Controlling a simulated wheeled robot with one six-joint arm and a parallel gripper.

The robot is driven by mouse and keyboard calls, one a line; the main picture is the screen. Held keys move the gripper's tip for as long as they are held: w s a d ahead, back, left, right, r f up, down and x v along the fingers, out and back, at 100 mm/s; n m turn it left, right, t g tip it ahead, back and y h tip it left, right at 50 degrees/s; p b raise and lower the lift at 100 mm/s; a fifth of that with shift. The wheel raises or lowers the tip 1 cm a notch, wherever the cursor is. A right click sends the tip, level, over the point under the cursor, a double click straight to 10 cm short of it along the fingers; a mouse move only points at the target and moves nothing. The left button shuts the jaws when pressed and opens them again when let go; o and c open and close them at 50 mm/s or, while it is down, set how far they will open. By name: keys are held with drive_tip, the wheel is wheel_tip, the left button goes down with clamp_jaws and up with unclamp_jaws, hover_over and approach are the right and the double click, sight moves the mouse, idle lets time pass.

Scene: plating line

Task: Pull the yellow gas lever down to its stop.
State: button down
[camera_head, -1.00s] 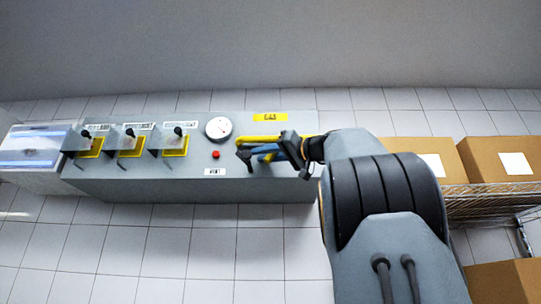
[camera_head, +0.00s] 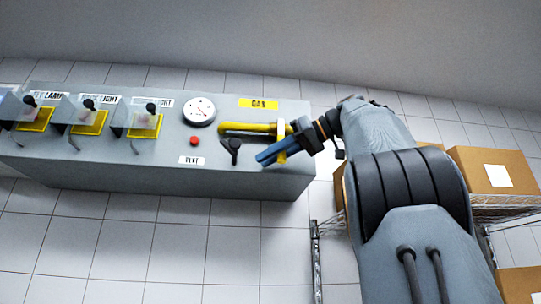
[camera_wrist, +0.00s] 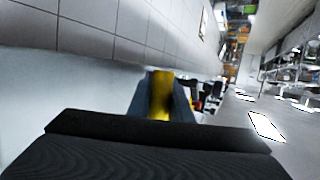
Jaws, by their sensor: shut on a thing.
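The yellow gas lever (camera_head: 281,130) is at the right end of the yellow pipe (camera_head: 245,127), under the yellow GAS label (camera_head: 258,104) on the grey panel. My gripper (camera_head: 270,156) comes in from the right, and its blue fingers cross the lever. In the wrist view the yellow lever (camera_wrist: 162,95) stands between the two fingers (camera_wrist: 163,105), which are shut on it. The fingers and the dark gripper body hide part of the lever. I cannot tell how far its stop is.
A black handle (camera_head: 235,148) is just left of the fingers. A red button (camera_head: 194,141) and a round gauge (camera_head: 199,111) are further left, then several guarded switches. Cardboard boxes (camera_head: 490,168) on a wire shelf are to the right. Tiled floor in front is clear.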

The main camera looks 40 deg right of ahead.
idle(0.4)
drive_tip(key=c, duration=1.9)
unclamp_jaws()
drive_tip(key=v, duration=0.7)
drive_tip(key=shift+s+d, duration=0.25)
drive_tip(key=shift+s, duration=0.05)
drive_tip(key=shift+r, duration=0.1)
